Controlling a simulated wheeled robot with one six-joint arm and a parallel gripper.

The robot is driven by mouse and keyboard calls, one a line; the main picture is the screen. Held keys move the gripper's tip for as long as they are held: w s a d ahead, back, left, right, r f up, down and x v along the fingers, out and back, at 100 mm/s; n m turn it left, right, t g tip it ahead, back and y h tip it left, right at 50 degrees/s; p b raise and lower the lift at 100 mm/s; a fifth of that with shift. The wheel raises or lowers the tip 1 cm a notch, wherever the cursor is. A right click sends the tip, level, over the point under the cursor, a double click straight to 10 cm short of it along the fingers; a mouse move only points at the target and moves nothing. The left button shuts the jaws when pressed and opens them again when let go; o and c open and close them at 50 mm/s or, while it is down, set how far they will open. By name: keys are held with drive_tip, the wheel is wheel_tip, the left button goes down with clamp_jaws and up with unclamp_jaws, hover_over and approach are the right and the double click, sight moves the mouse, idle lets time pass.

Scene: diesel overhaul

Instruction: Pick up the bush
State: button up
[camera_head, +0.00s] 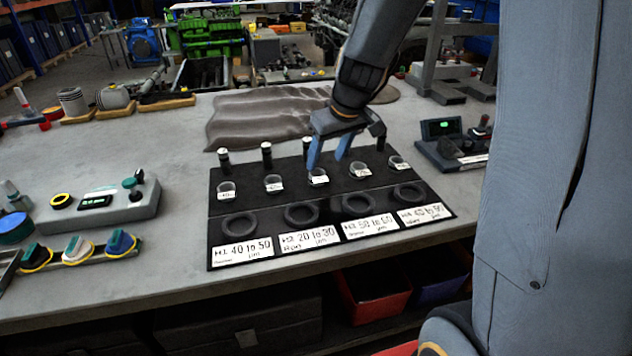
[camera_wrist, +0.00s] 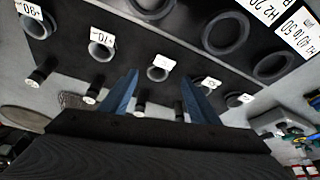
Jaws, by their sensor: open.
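Several small grey ring-shaped bushes with white tags stand in a row on a black board (camera_head: 222,207). The middle bush (camera_head: 318,180) is just below my gripper (camera_head: 325,162), which is open and empty. In the wrist view, that bush (camera_wrist: 157,74) shows between and slightly beyond the two blue fingertips (camera_wrist: 160,77). I cannot tell whether a finger touches it. A neighbouring bush (camera_wrist: 100,50) shows on the left in the wrist view, and another bush (camera_head: 273,187) stands to the left in the head view.
Black pins with pale tops (camera_head: 266,153) stand behind the bushes. Large dark rings (camera_head: 301,214) lie in front, above printed labels (camera_head: 309,238). A grey device (camera_head: 105,205) is at left, a digital readout (camera_head: 441,128) at right. A brown mat (camera_head: 250,112) lies behind.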

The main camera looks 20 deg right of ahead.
sight(319, 170)
drive_tip(key=shift+w+d+f, duration=0.1)
drive_tip(key=shift+w+f, duration=0.15)
drive_tip(key=shift+w, duration=0.2)
drive_tip(key=shift+p+x, duration=0.7)
drive_tip(key=shift+x, duration=2.85)
drive_tip(key=shift+w+r, duration=0.1)
drive_tip(key=shift+w, duration=0.1)
drive_tip(key=c, duration=1.1)
